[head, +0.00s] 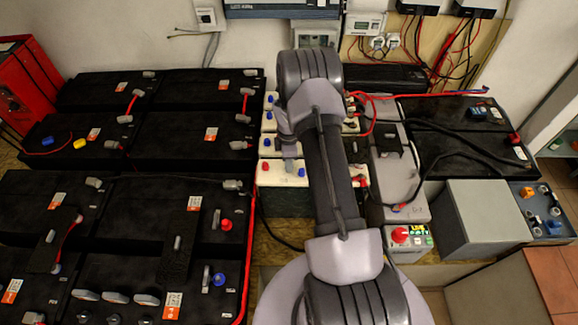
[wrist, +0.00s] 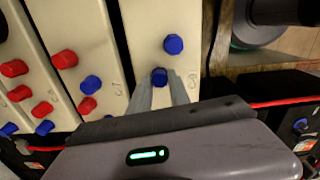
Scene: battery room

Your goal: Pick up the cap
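In the wrist view a dark blue cap (wrist: 159,77) sits on a cream battery top (wrist: 152,20), between the tips of my gripper (wrist: 160,78). The two grey fingers stand on either side of the cap with no clear gap. I cannot tell whether they press on it. Another blue cap (wrist: 173,45) sits just beyond it on the same battery. In the head view my gripper (head: 290,160) points down over the cream batteries (head: 270,172), and my arm hides part of them.
Several red caps (wrist: 64,59) and blue caps (wrist: 91,84) stand on the neighbouring cream batteries. Large black batteries (head: 150,200) fill the left. A grey box (head: 480,215) and a small box with a red button (head: 400,236) are at the right. Loose cables (head: 450,155) run behind.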

